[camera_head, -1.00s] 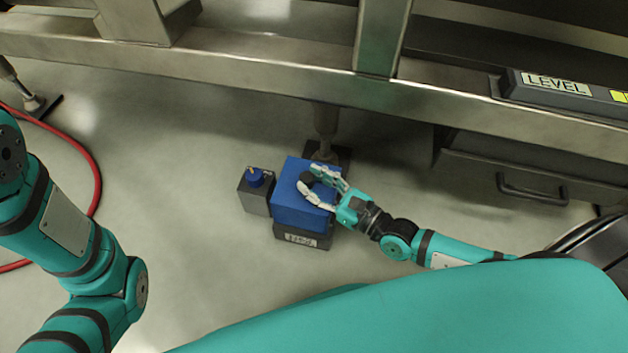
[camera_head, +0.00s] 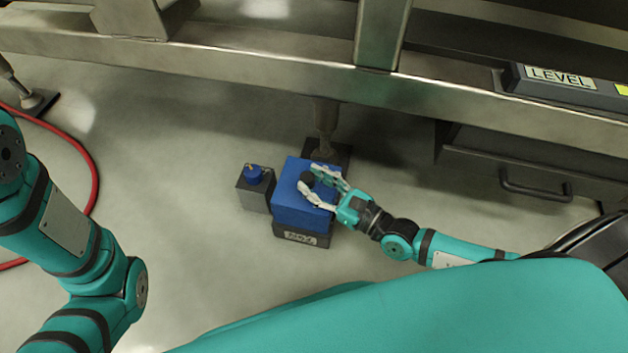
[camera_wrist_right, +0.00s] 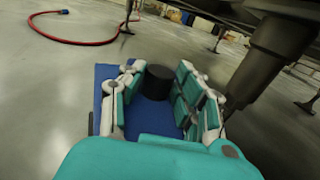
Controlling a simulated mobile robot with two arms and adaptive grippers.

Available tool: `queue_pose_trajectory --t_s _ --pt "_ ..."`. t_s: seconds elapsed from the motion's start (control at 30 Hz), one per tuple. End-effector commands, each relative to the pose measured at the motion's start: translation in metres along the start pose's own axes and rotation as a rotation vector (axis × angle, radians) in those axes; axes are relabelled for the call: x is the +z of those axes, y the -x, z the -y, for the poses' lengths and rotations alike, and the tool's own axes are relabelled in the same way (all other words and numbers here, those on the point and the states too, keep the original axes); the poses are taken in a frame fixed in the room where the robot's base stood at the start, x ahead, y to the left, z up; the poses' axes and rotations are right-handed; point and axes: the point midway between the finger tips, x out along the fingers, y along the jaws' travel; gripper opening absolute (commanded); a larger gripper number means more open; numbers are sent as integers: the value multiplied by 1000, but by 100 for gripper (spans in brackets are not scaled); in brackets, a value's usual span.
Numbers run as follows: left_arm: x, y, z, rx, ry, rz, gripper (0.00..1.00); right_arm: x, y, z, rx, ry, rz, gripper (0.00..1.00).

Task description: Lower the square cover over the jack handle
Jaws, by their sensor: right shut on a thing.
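The square blue cover (camera_head: 291,187) sits over or just above a dark block with a white label (camera_head: 299,238), which shows below its near side. I cannot tell whether they touch. The jack handle is not visible. My right gripper (camera_head: 309,180) is shut on the dark round knob (camera_head: 306,178) on top of the cover. In the right wrist view the black knob (camera_wrist_right: 156,82) stands between the fingers, with the blue cover (camera_wrist_right: 103,84) below. My left arm shows at the left, but its gripper is out of frame.
A grey box with a blue cap (camera_head: 254,188) stands close left of the cover. A metal leg on a dark foot (camera_head: 327,130) is just behind. A steel frame beam (camera_head: 250,75) crosses above. A red hose (camera_head: 90,165) lies left. The floor in front is clear.

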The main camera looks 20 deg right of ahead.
Motion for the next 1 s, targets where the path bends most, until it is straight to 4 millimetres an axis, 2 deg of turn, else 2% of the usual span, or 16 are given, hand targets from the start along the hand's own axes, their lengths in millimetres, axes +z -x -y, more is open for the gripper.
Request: queue_pose_trajectory --t_s 0.17,0.2,0.4,0.67,0.77,0.87,1.0 --pt "0 0 0 0 0 1 65 1 0 0 0 1 3 0" --pt "0 0 0 0 0 1 65 1 0 0 0 1 3 34" --pt "0 0 0 0 -1 1 65 1 0 0 0 1 2 59" --pt "2 2 1 -3 -1 9 65 -1 1 0 0 1 -2 59" --pt "2 1 1 -3 -1 7 65 -1 8 0 1 2 -4 59" --pt "2 1 1 -2 -1 6 65 -2 22 0 1 3 -6 59" --pt "1 1 0 -2 -1 4 65 -2 53 0 2 3 -7 59"
